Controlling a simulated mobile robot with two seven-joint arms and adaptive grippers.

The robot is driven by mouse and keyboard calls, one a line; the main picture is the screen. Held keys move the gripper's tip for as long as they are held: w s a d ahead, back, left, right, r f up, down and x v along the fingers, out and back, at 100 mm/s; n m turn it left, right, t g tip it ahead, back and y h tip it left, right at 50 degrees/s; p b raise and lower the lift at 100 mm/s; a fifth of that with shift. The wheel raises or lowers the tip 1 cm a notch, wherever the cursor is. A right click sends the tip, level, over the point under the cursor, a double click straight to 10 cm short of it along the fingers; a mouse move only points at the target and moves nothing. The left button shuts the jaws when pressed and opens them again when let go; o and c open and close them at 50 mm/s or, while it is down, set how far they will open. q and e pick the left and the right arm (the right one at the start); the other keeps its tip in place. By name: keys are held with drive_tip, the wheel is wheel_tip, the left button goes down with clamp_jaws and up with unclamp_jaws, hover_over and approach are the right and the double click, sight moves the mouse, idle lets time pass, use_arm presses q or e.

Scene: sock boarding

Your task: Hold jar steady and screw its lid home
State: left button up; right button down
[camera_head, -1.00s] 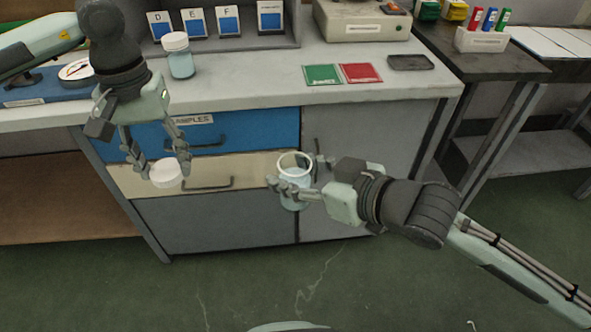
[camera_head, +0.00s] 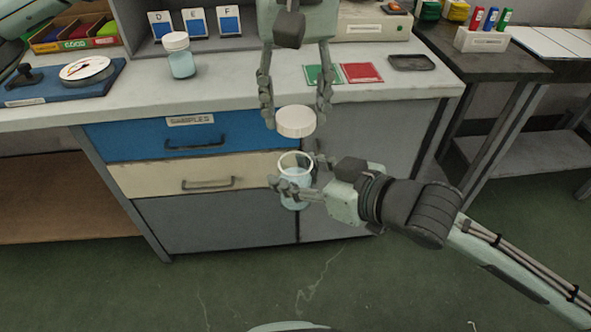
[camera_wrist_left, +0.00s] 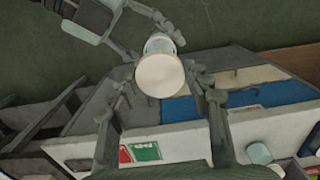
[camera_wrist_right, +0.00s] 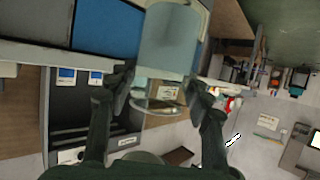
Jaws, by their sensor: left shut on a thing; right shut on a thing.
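The open glass jar (camera_head: 296,162) with a pale blue lower part is upright in my right gripper (camera_head: 298,188), held in the air in front of the cabinet. In the right wrist view the jar (camera_wrist_right: 172,45) is between the fingers, its open rim at the lower end of the picture. The white lid (camera_head: 296,122) is between the fingertips of my left gripper (camera_head: 296,112), just above the jar's mouth with a small gap. In the left wrist view the lid (camera_wrist_left: 160,75) covers most of the jar (camera_wrist_left: 160,42) beyond it.
The counter (camera_head: 235,95) lies behind both grippers. On it stand another lidded jar (camera_head: 180,56), a blue board with a dial (camera_head: 85,70), and green (camera_head: 318,76) and red (camera_head: 362,73) cards. Cabinet drawers (camera_head: 205,145) are close behind the held jar.

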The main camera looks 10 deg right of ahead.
sight(295, 180)
use_arm(q)
drive_tip(key=shift+f, duration=2)
drive_tip(key=shift+f, duration=0.9)
drive_tip(key=shift+f, duration=0.55)
drive_tip(key=m, duration=1.3)
